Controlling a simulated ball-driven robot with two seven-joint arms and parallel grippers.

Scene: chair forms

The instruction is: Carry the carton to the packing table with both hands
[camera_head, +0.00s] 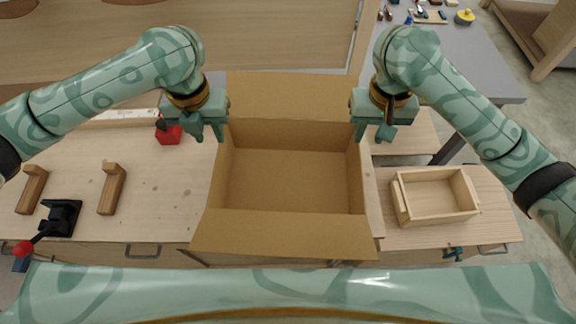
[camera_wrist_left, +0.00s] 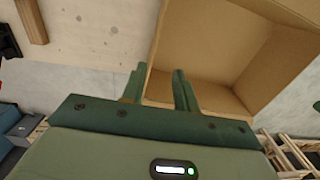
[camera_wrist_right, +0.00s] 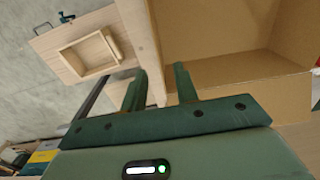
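The carton (camera_head: 290,180) is a brown, open-topped, empty box with its near and far flaps folded out. It sits at the front of a pale wooden bench (camera_head: 160,190). My left gripper (camera_head: 208,132) is at the carton's left wall, near the far corner. My right gripper (camera_head: 373,132) is at the right wall, also near the far corner. In the left wrist view, the fingers (camera_wrist_left: 158,78) are apart, with the carton's wall seen between them. The right wrist view shows the same with my right fingers (camera_wrist_right: 161,78). Contact with the walls cannot be told. Which surface is the packing table is unclear.
A wooden tray (camera_head: 435,212) lies right of the carton. Wooden blocks (camera_head: 112,188), a red item (camera_head: 168,134) and a black clamp (camera_head: 60,217) are on the left. A grey table (camera_head: 470,65) with small items stands at the back right, with floor beside it.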

